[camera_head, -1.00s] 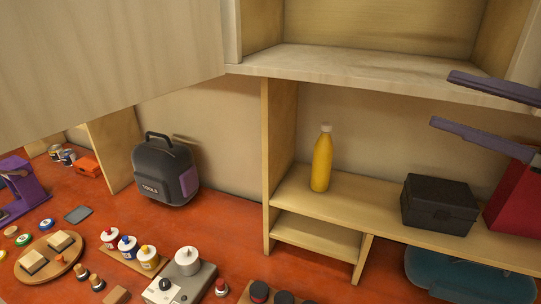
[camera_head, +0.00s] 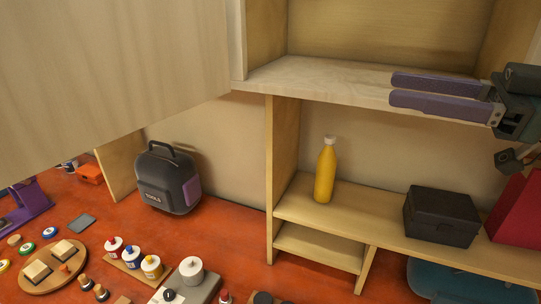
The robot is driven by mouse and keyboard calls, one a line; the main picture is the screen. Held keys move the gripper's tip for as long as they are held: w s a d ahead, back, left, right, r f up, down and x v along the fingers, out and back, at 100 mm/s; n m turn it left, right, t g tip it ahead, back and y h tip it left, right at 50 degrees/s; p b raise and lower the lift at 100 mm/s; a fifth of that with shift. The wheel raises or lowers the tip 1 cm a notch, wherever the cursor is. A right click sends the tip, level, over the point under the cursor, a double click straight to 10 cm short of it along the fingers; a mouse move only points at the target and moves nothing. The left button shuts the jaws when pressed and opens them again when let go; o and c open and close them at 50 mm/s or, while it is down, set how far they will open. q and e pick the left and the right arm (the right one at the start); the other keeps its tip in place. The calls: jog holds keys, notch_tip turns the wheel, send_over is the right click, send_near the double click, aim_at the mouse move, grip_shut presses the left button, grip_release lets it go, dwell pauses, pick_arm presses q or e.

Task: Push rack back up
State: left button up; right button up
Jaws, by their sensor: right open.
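The raised wooden cabinet (camera_head: 330,76) is open at the front, and its pale floor board shows at the top centre and right. A large pale panel (camera_head: 110,70) fills the upper left. I cannot make out a separate rack in or below the cabinet. My right gripper (camera_head: 392,90) comes in from the right with its two purple fingers pointing left. It is open, with a narrow gap and nothing between the fingers. It overlaps the cabinet floor's front edge in the picture; contact cannot be told. My left gripper is not in view.
Below the cabinet, a low shelf (camera_head: 305,213) holds a yellow bottle (camera_head: 325,174) and a black box (camera_head: 441,217); a red item (camera_head: 518,212) is at the right. A black tool bag (camera_head: 166,180) and several small items stand on the red-orange surface (camera_head: 225,235).

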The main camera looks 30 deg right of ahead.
jog(key=s+a+f+b, duration=0.2)
jog(key=a+f+b, duration=0.1)
jog(key=f, duration=0.3)
jog(key=s+a+f+b, duration=0.2)
jog(key=a+f+b, duration=0.2)
jog(key=a+f, duration=0.2)
jog(key=shift+s+f, duration=0.3)
jog(key=shift+f, duration=0.45)
jog(key=w+d+r+m+t+h, duration=0.3)
jog(key=r+m+h, duration=0.4)
jog(key=m, duration=0.3)
jog(key=w+d+r+m+t+h+p, duration=0.1)
jog(key=w+d+r+m+t+h, duration=0.25)
jog(key=r+m+h, duration=0.55)
jog(key=w+d+r+m+t+h, duration=0.2)
jog(key=d+r+m+h, duration=0.3)
jog(key=m, duration=0.6)
jog(key=a+r+p+x, duration=0.1)
jog(key=p+x, duration=0.3)
jog(key=x, duration=0.6)
jog(key=shift+h+p, duration=0.3)
jog(key=shift+p, duration=0.05)
